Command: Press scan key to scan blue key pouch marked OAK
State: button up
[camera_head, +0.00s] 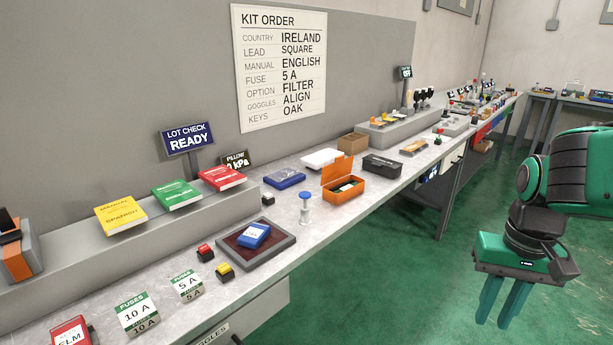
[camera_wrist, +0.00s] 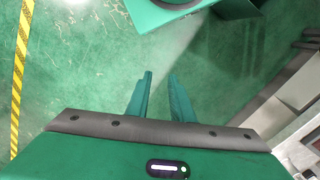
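A blue pouch (camera_head: 255,233) with a white label lies on a dark brown pad with a grey rim (camera_head: 285,246) on the bench; its lettering is too small to read. A red button (camera_head: 205,252) and a yellow button (camera_head: 225,271) stand along the pad's left side. A black button (camera_head: 268,199) is behind the pad. I cannot read which is the scan key. My gripper (camera_head: 501,322) hangs over the green floor at the right, clear of the bench and far from the pouch. Its fingers point down, apart and empty. They also show in the wrist view (camera_wrist: 160,76).
A red pouch marked ELM (camera_head: 70,334) and fuse cards (camera_head: 137,313) are at the front left. A blue-topped stamp-like post (camera_head: 305,208) and an open orange box (camera_head: 345,184) stand right of the pad. Manuals (camera_head: 177,194) lie on the raised shelf. Open floor lies before the bench.

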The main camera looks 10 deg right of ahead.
jog(key=shift+s+r, duration=0.1)
grip_shut()
dwell(1.2)
